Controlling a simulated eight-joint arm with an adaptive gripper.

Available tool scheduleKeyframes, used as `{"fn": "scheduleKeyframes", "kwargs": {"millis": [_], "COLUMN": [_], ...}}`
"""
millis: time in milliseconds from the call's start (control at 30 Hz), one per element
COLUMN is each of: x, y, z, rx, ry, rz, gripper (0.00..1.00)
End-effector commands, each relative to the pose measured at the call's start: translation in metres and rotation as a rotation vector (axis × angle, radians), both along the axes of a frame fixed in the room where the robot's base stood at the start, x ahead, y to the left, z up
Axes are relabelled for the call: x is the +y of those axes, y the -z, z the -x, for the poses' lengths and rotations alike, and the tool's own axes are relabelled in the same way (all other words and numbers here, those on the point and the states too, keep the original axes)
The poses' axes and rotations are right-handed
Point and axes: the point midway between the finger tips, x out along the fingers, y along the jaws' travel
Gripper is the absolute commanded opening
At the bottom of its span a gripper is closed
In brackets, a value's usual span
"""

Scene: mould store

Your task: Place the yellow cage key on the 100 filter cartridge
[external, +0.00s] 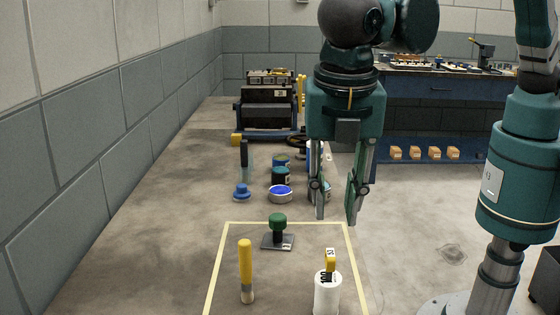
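A white filter cartridge (327,298) stands upright at the front right of the yellow-taped area, with "100" near its top. A small yellow piece with a black-marked pale label, which looks like the cage key (330,259), shows at the cartridge's top and appears to rest on it. The exact contact is too small to tell. My gripper (336,217) points down above and behind the cartridge in the picture. Its two fingers are apart with nothing between them, and it is clear of the yellow piece.
A yellow-handled tool (246,264) stands upright left of the cartridge. A green knob on a grey plate (278,232) sits behind them. Blue-topped pots (280,194) and a blue knob (242,193) stand farther back. The floor to the left is clear.

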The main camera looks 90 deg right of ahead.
Motion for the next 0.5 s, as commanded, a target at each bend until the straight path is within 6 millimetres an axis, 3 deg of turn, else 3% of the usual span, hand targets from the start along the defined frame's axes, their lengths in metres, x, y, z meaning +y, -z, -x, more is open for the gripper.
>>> {"fn": "scheduleKeyframes", "kwargs": {"millis": [500], "x": [-0.0037], "y": [-0.0034], "z": [-0.0003], "rx": [-0.003], "ry": [0.008], "rz": [-0.003], "gripper": [0.24]}}
